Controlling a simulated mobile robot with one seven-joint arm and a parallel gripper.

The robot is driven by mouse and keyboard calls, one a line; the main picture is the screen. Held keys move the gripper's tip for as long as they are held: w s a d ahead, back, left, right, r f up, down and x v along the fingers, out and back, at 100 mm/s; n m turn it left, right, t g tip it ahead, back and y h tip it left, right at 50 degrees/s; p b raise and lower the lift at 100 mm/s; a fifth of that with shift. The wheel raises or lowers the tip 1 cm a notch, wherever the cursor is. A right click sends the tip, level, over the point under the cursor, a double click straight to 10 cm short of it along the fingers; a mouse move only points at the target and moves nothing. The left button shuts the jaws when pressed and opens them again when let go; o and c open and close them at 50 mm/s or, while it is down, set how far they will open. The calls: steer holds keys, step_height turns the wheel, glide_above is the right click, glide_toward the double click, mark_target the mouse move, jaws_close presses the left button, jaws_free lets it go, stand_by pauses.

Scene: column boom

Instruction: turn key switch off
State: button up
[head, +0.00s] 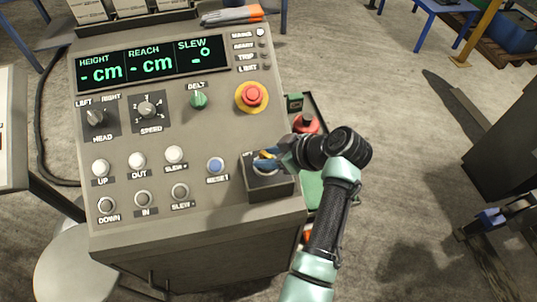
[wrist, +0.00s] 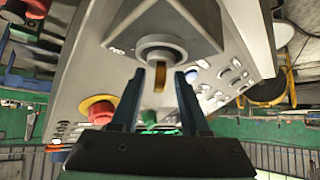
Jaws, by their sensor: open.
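The key switch (wrist: 160,47) is a round pale grey collar on a raised box. A flat yellow-brown key (wrist: 160,76) stands out of it, seen nearly edge-on. In the head view the switch box (head: 270,186) sits at the panel's lower right, and my gripper hides most of the switch. My gripper (head: 268,160) is at the key. In the wrist view my gripper (wrist: 159,74) is open, with one dark blue finger on each side of the key. Gaps show between the key and both fingers. The key's switch position cannot be read.
The sloped grey console (head: 225,130) carries a blue reset button (head: 215,166) left of the switch box and a red emergency stop (head: 252,95) above it. The green display (head: 150,62) shows dashes. A red object (head: 306,123) stands beside the console, near my arm.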

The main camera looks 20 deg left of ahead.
steer(key=b+v, duration=0.2)
steer(key=v, duration=1.1)
